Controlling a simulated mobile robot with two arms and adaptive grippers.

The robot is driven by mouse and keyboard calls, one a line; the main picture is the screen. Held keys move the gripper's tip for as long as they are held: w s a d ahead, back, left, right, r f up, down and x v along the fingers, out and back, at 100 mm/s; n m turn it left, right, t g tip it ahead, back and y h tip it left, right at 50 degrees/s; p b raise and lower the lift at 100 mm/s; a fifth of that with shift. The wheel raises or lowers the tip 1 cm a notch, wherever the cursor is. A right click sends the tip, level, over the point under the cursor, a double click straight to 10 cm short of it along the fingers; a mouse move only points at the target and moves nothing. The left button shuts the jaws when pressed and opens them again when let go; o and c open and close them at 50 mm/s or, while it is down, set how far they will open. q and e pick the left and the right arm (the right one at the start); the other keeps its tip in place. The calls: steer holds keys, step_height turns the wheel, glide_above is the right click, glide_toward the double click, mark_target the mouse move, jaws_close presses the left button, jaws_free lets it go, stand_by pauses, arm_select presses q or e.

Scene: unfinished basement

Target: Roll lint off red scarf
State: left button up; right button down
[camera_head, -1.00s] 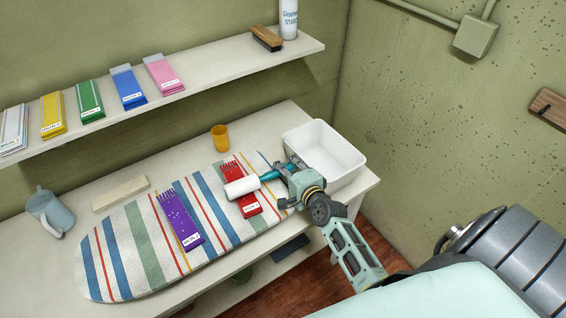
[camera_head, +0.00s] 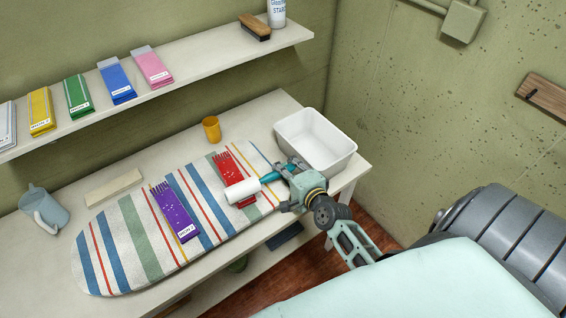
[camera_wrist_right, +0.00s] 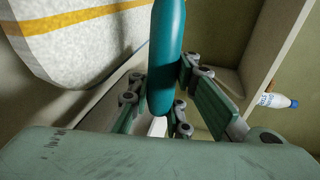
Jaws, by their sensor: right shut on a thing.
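The red scarf (camera_head: 229,168) lies folded on the striped ironing pad, its fringe at the far end. My right gripper (camera_head: 287,173) is shut on the teal handle (camera_head: 270,177) of a lint roller, which also fills the middle of the right wrist view (camera_wrist_right: 165,50). The roller's white cylinder (camera_head: 243,190) lies across the near part of the scarf and hides some of it. I cannot tell whether it presses on the cloth. A purple scarf (camera_head: 174,212) with pale specks lies to the left on the same pad. My left gripper is not in view.
A white bin (camera_head: 336,150) stands right behind my right gripper. An orange cup (camera_head: 211,129), a beige block (camera_head: 114,188) and a grey-blue jug (camera_head: 42,208) stand along the table. A wall shelf (camera_head: 190,75) with folded scarves, a brush (camera_head: 255,27) and a bottle hangs above.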

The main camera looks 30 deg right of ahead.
stand_by(0.4)
steer(key=w+d+b, duration=0.1)
steer(key=w+b, duration=0.2)
steer(key=w, duration=1.2)
steer(key=shift+w, duration=0.4)
stand_by(1.5)
steer(key=shift+s, duration=0.15)
steer(key=shift+s+a+p, duration=0.15)
steer(key=shift+s+p, duration=0.45)
steer(key=shift+s, duration=2)
steer(key=shift+s+a+p, duration=0.2)
steer(key=shift+s+p, duration=0.45)
steer(key=shift+s, duration=1.9)
steer(key=shift+s+a+p, duration=0.15)
steer(key=shift+s+p, duration=0.45)
steer(key=shift+s, duration=2)
steer(key=shift+w, duration=0.1)
